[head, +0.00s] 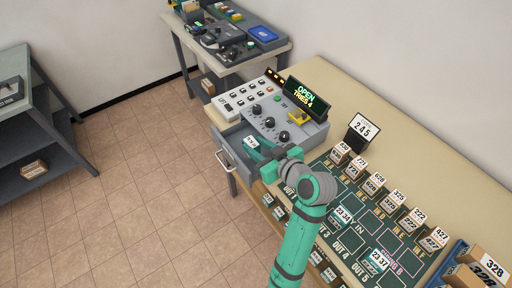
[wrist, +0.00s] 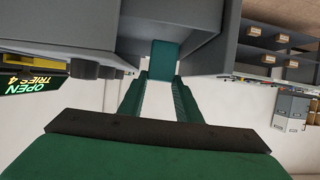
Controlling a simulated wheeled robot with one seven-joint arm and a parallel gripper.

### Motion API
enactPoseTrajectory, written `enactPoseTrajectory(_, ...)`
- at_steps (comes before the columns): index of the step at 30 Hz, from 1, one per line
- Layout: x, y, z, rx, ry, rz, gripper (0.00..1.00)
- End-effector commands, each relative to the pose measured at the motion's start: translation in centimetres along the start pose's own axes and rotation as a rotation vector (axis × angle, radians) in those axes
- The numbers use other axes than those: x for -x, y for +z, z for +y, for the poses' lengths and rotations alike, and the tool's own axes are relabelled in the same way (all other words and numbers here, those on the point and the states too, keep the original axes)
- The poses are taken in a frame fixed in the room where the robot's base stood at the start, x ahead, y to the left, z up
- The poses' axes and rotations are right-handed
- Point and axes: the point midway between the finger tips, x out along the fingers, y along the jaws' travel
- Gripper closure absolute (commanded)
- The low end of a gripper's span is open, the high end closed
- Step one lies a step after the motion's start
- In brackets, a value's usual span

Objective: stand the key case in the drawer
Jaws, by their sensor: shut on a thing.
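The drawer (head: 228,158) stands open at the front of the grey control box; its grey walls also fill the top of the wrist view (wrist: 200,55). My gripper (head: 263,151) reaches in over the drawer from the right. In the wrist view its two fingers (wrist: 162,82) close on a teal block, which looks like the key case (wrist: 164,58). In the head view the key case's white label (head: 250,142) shows within the drawer's outline. My gripper and wrist partly cover it. I cannot tell whether the case touches the drawer floor.
The control box (head: 290,118) has knobs and a lit display (head: 305,95) reading "OPEN TRIES 4". A sign (head: 363,127) reads 245. Floor left of the drawer is clear.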

Motion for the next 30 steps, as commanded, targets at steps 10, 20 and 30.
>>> enactPoseTrajectory(10,-1.4,3.4,0.5,-0.006,0.004,-0.001,0.93)
enactPoseTrajectory(20,-1.4,3.8,0.8,-0.004,0.009,0.001,0.93)
enactPoseTrajectory(30,-1.6,4.0,0.6,-0.003,0.007,0.0,0.61)
